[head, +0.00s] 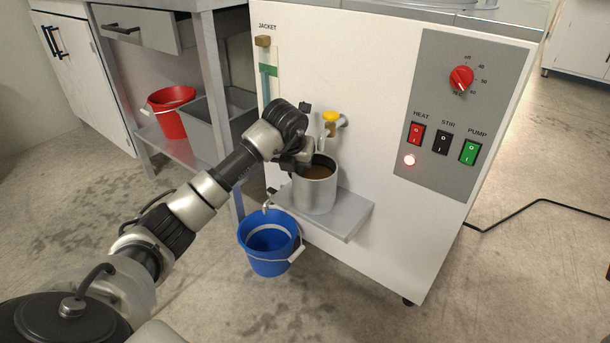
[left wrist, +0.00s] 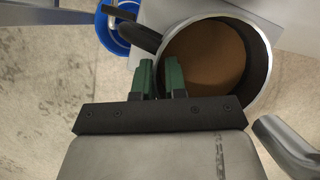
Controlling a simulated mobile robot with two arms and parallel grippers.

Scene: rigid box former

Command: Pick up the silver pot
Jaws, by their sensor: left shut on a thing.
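The silver pot (head: 315,190) stands upright on a small grey shelf on the front of the white machine, with brown contents inside. My left gripper (head: 301,160) is at the pot's upper left side in the head view. In the left wrist view, its green fingers (left wrist: 161,78) close on the pot's wall at the rim, one on each side as far as I can tell. The pot (left wrist: 262,62) shows its open top there, with a dark handle (left wrist: 138,36) beyond the fingers. The fingertips are partly hidden. My right gripper is not in view.
A tap with a yellow knob (head: 331,116) is just above the pot. The grey shelf (head: 352,212) has free room to the right. A blue bucket (head: 268,262) is below left, with a small spout above it. A red bucket (head: 170,108) stands on the side rack.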

